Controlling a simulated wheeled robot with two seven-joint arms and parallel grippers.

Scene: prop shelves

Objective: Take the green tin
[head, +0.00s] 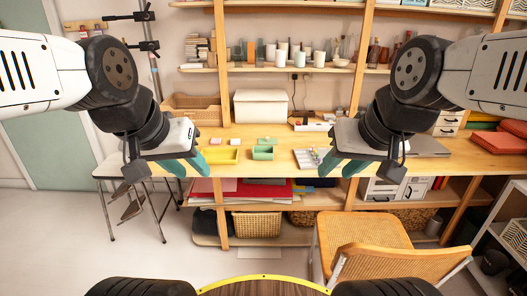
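A small green tin (263,153) sits on the wooden desk, near its front edge and at the middle of the head view. A flat green piece (267,141) lies right behind it; I cannot tell if it is a lid. My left gripper (186,167) is to the left of the tin, over the desk's front edge, with its teal fingers apart and nothing between them. My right gripper (342,166) is to the right of the tin, also with teal fingers apart and empty. Neither gripper touches the tin.
A yellow tray (221,155) lies left of the tin and a pale paint palette (306,159) right of it. A white box (261,107) stands behind. A shelf post (224,70) rises behind the desk. A wicker chair (365,240) stands in front, at right.

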